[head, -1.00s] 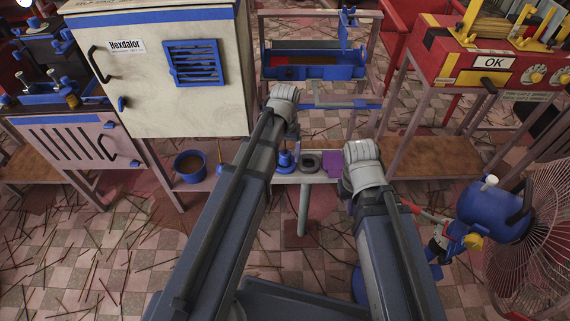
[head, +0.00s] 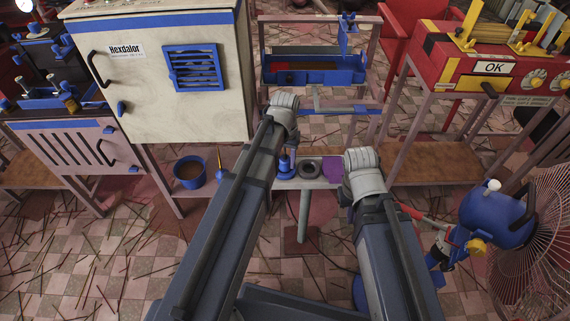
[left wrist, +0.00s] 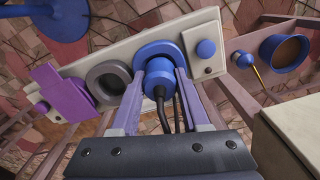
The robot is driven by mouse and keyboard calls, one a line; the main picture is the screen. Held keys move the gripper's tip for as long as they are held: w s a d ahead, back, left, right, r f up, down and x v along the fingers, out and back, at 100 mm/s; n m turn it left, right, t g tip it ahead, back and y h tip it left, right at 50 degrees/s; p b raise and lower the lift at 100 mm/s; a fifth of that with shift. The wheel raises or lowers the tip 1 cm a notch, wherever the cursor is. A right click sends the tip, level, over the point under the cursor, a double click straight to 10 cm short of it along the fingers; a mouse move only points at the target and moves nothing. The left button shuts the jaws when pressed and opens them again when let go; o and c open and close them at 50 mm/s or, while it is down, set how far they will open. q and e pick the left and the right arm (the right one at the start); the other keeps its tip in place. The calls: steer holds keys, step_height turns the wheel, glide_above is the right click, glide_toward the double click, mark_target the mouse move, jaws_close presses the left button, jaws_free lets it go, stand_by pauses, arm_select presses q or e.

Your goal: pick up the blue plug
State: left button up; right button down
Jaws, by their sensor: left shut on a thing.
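The blue plug (head: 285,166) is upright at the narrow pale bench plate (head: 303,183), beneath my left arm. In the left wrist view the plug (left wrist: 158,76) is a round blue piece with dark cables in front of it. My left gripper (left wrist: 159,84) has its two purple-grey fingers shut on the plug, one on each side. I cannot tell whether the plug touches the plate. In the head view my left gripper (head: 288,150) is mostly covered by its arm. My right arm shows, but its gripper is hidden.
A grey ring (head: 309,168) and a purple block (head: 333,169) sit right of the plug. A blue bowl (head: 190,172) stands to the left, below the Hexdalor cabinet (head: 150,80). A blue trough (head: 314,68) is behind. A fan (head: 530,235) stands at the right.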

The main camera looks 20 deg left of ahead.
arm_select(q)
jaws_close()
